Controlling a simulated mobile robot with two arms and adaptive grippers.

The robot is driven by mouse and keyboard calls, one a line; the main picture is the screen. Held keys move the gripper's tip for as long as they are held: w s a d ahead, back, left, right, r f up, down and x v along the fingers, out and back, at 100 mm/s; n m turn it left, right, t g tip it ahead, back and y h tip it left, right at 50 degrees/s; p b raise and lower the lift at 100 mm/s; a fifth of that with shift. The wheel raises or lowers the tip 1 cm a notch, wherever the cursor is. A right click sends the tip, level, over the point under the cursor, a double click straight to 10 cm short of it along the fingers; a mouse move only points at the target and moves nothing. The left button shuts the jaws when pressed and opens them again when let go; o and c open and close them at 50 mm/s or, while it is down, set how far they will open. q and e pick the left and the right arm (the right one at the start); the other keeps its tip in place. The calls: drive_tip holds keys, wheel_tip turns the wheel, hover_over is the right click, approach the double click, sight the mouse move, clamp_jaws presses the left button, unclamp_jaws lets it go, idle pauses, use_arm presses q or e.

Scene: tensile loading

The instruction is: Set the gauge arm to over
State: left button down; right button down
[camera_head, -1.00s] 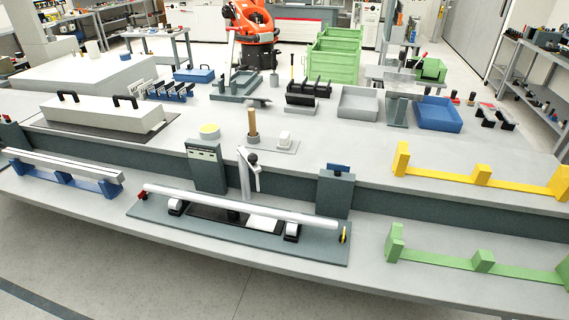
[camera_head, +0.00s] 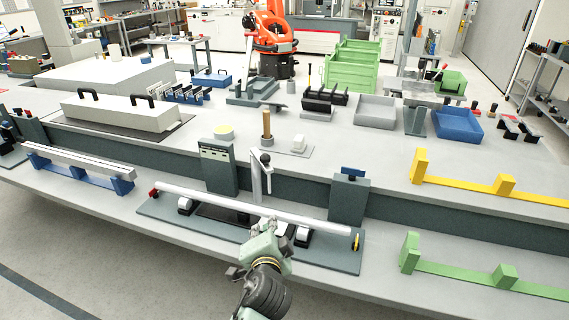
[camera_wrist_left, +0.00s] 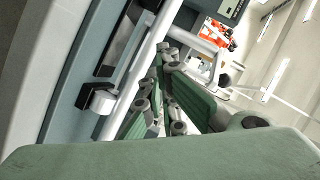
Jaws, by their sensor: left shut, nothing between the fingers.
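The gauge arm (camera_head: 265,168) is a pale lever with a black ball knob on an upright post, behind the middle of a long pale bar (camera_head: 300,224). The bar lies on supports on a dark grey-green base plate (camera_head: 335,259). My left gripper (camera_head: 270,228) reaches up from the bottom of the head view to the front of the bar, below the gauge arm and apart from it. Its fingers are shut and empty. In the left wrist view the green fingers (camera_wrist_left: 165,90) appear close to the bar (camera_wrist_left: 140,78). My right gripper is not in view.
A grey box with a display (camera_head: 218,165) stands left of the gauge post. A grey block with a blue top (camera_head: 348,197) stands to its right. Yellow (camera_head: 460,184) and green (camera_head: 460,277) brackets lie farther right. A blue stand with pale bars (camera_head: 75,170) is at left.

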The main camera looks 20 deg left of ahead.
sight(262, 166)
use_arm(q)
drive_tip(key=w+d+r+m+t, duration=0.5)
drive_tip(key=w+r, duration=0.3)
drive_tip(key=r, duration=0.3)
drive_tip(key=w+d+f+p+x, duration=0.1)
drive_tip(key=x, duration=0.8)
drive_tip(key=s+a+p, duration=0.2)
drive_tip(key=a, duration=0.1)
drive_tip(key=shift+s+f+g, duration=0.1)
drive_tip(key=shift+s+g, duration=0.05)
drive_tip(key=shift+g, duration=0.15)
drive_tip(key=shift+a, duration=0.15)
